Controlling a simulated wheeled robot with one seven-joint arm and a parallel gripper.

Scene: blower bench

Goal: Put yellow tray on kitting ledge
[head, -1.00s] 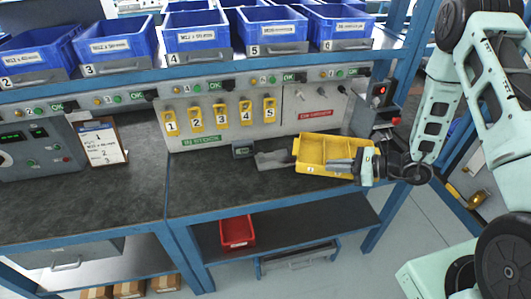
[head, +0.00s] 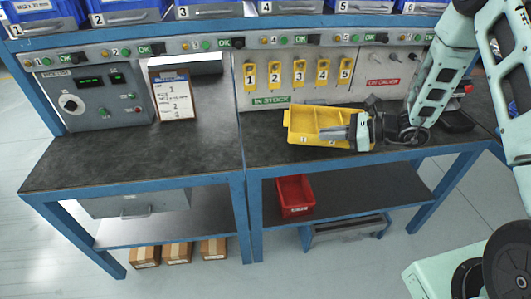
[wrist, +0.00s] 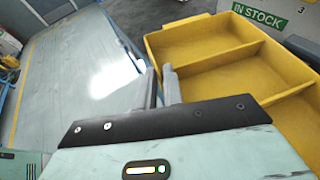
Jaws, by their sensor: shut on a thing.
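The yellow tray (head: 303,118) is an open bin with dividers, held over the front of the right-hand bench top, below the numbered yellow tags. In the wrist view, the tray (wrist: 215,55) fills the upper right, with its compartments empty. My gripper (head: 335,133) is at the tray's right front side, its fingers shut on the tray's near wall. In the wrist view, the fingers (wrist: 163,85) meet at that wall's edge. Whether the tray touches the bench I cannot tell. No surface is labelled as the kitting ledge, so I cannot tell which it is.
The left bench top (head: 130,158) is mostly clear; a clipboard (head: 172,95) stands at its back. A red bin (head: 295,197) sits on the lower shelf (head: 375,188). Blue bins (head: 290,5) line the upper shelf. Boxes (head: 178,252) stand beneath the left bench. Floor is open in front.

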